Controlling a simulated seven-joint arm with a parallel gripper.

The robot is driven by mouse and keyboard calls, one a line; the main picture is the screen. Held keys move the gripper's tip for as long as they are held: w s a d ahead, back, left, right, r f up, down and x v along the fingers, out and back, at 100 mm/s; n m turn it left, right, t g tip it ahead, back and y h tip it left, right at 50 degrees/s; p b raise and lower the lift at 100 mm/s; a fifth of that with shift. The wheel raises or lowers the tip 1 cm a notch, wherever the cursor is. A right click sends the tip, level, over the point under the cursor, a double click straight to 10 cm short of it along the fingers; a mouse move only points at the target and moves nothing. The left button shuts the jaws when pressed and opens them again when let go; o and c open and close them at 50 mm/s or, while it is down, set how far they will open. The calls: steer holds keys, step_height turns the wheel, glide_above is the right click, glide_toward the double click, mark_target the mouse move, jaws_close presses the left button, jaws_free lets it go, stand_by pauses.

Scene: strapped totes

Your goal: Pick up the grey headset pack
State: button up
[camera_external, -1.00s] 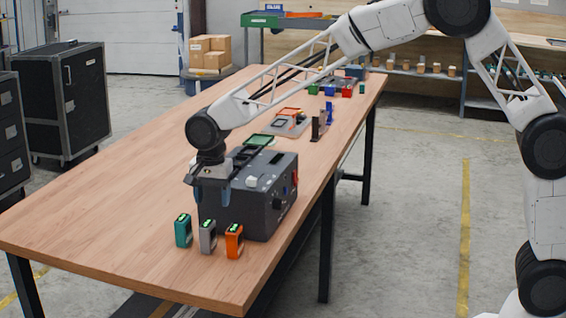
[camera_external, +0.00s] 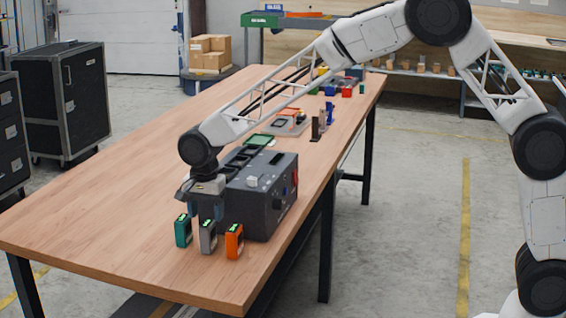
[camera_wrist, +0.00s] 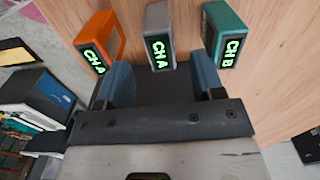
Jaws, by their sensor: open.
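The grey headset pack (camera_external: 208,238) stands upright on the wooden table, between a teal pack (camera_external: 183,231) and an orange pack (camera_external: 234,242). In the wrist view the grey pack (camera_wrist: 159,40) has a green "CH A" display, and it lies ahead of and between my fingers. The orange pack (camera_wrist: 102,38) also reads "CH A"; the teal pack (camera_wrist: 226,36) reads "CH B". My gripper (camera_external: 205,212) points down just behind and above the grey pack. Its blue fingers show in the wrist view (camera_wrist: 164,82), open with nothing between them.
A dark box with knobs (camera_external: 262,196) stands close behind the packs, beside my gripper. Trays and small coloured parts lie farther back on the table (camera_external: 120,215). The table is clear to the left of the packs.

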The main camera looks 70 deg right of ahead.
mark_target(207, 224)
stand_by(0.3)
steer(key=shift+f, duration=2.65)
steer(key=c, duration=1.1)
